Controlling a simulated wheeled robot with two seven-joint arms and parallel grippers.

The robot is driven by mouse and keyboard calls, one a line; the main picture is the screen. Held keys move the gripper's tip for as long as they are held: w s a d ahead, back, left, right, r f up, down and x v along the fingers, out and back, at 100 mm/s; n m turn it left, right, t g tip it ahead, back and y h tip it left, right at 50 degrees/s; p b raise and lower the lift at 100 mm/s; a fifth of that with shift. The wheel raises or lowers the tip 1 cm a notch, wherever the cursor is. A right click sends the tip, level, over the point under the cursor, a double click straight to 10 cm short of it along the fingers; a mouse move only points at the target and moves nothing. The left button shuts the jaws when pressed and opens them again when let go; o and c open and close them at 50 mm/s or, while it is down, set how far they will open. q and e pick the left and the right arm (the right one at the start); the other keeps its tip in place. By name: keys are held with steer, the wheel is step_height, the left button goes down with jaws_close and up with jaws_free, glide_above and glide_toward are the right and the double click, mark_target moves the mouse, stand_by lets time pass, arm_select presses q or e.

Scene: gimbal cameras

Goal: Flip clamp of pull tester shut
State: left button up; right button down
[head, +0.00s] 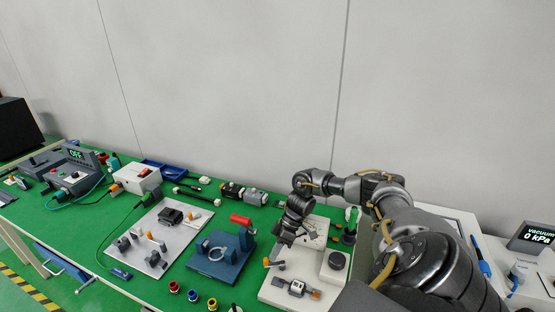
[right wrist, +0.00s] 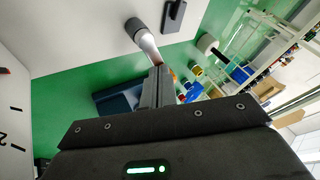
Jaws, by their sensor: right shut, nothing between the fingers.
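The device I take for the pull tester has a white base (head: 268,292). My right gripper (head: 286,238) is above the back left of this base, shut and empty. In the right wrist view its fingers (right wrist: 158,85) are together, close to a grey rounded part (right wrist: 140,32); I cannot tell whether they touch. A bit of orange shows just behind the fingers. The clamp's exact position is unclear. My left gripper is out of view.
A light grey plate (head: 185,235) with small parts lies further left. Several coloured rings lie in front. A vacuum display (head: 537,236) is at the right.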

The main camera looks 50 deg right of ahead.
steer(key=shift+w+a+r, duration=0.2)
steer(key=shift+w+a, duration=0.05)
steer(key=shift+w, duration=0.2)
stand_by(0.5)
steer(key=shift+d, duration=0.4)
steer(key=shift+s+d, duration=0.15)
steer(key=shift+r+b, duration=0.45)
steer(key=shift+b, duration=0.2)
steer(key=shift+r+b, duration=0.45)
steer(key=shift+r, duration=0.2)
steer(key=s+a+r+b, duration=0.3)
steer(key=s+a+r, duration=0.7)
steer(key=shift+r, duration=0.25)
steer(key=shift+a, duration=0.15)
